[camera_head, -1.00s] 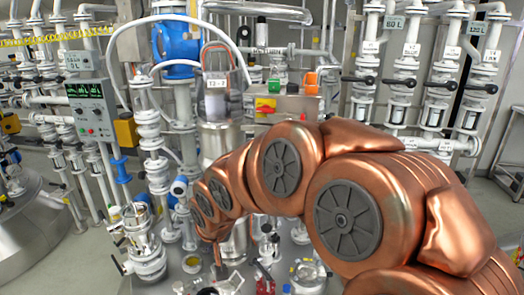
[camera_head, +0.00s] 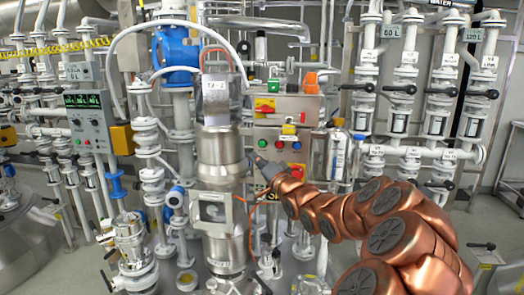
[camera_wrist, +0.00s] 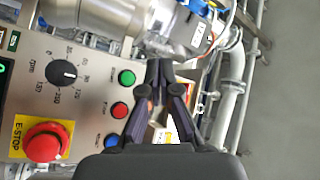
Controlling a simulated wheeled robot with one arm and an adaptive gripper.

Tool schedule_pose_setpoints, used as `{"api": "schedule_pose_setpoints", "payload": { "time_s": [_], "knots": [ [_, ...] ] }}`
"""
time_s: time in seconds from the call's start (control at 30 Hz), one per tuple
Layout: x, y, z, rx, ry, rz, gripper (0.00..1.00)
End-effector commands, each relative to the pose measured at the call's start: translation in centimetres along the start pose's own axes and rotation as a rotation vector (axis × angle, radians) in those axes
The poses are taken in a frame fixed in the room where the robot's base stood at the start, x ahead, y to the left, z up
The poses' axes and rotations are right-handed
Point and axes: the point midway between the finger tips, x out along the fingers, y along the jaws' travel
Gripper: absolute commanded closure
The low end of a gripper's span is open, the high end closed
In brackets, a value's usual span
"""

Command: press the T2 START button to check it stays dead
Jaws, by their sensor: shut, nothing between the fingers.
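A grey control panel (camera_head: 305,103) stands right of the steel vessel in the head view. The wrist view shows its face (camera_wrist: 85,100) turned sideways. On it are a green button (camera_wrist: 126,77), a red button (camera_wrist: 119,110) and a blue button (camera_wrist: 112,142) in a line. The small labels beside them are too blurred to read surely. My gripper (camera_wrist: 158,68) is shut and empty; its dark fingertips appear just right of the green button, apart from it in the picture. In the head view my gripper (camera_head: 256,160) is at the panel's lower left.
A red E-STOP mushroom (camera_wrist: 43,142) on a yellow plate and a black dial knob (camera_wrist: 64,73) share the panel. A steel vessel (camera_head: 220,150) stands close left of my gripper. Another panel with green displays (camera_head: 90,120) is further left. Valves and pipes crowd the right.

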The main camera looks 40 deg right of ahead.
Motion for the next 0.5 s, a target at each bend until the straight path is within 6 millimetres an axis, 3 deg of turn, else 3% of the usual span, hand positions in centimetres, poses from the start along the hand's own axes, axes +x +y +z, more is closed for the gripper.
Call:
{"api": "schedule_pose_setpoints", "payload": {
  "time_s": [0.5],
  "knots": [
    [0.28,0.11,-0.57,0.004,0.005,-0.008,1.0]
  ]
}}
